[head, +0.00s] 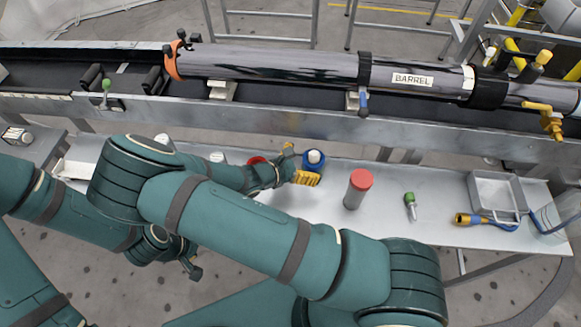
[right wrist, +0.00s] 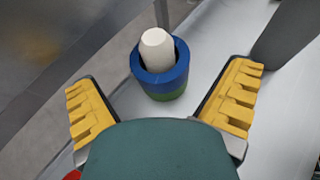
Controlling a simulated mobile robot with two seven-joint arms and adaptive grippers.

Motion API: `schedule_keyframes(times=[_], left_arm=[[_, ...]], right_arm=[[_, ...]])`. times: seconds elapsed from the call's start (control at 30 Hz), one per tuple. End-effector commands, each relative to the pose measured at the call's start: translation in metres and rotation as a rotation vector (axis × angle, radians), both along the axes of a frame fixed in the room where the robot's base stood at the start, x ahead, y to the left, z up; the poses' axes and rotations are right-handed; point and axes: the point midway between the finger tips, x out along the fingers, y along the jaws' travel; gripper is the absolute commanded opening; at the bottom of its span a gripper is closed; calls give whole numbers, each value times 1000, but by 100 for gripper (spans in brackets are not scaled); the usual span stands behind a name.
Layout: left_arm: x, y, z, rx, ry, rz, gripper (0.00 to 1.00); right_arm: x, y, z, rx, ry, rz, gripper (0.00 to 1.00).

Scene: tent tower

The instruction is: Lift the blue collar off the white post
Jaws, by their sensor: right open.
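The blue collar (right wrist: 163,80) sits around the white post (right wrist: 157,48), whose rounded top sticks up through it. A green band (right wrist: 168,97) shows just under the collar. In the head view the collar (head: 321,160) and post top (head: 314,156) are on the grey bench, partly behind my gripper. My right gripper (head: 297,165) is open and empty, its yellow fingers apart. In the right wrist view its fingers (right wrist: 161,103) are to either side of the collar, not touching it. My left arm's end (head: 190,268) is low at left; its fingers are not clear.
A grey cylinder with a red cap (head: 360,180) stands right of the collar. Further right are a green-topped tool (head: 410,205), a metal tray (head: 497,187) and a blue-yellow tool (head: 480,221). The long barrel (head: 290,65) lies behind the bench (head: 385,225).

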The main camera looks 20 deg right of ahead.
Motion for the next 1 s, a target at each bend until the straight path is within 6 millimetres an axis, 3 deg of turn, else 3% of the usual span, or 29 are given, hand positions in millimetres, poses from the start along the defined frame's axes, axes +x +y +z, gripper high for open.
schedule_keyframes(times=[0.1, 0.3, 0.67, 0.9, 1.0], left_arm=[[1, 0, -5, 0, -2, 1, 47], [2, 0, -8, 0, -4, 1, 47], [2, 0, -8, 1, -5, 2, 47], [2, 0, -8, 1, -5, 2, 47], [2, 0, -8, 1, -5, 2, 47]], right_arm=[[2, -17, -8, -4, 2, -2, 100], [6, -32, -14, -1, 1, -1, 100], [7, -36, -15, 0, 0, -1, 100], [7, -36, -15, 0, 0, 0, 24], [7, -36, -15, 0, 0, -1, 24]])
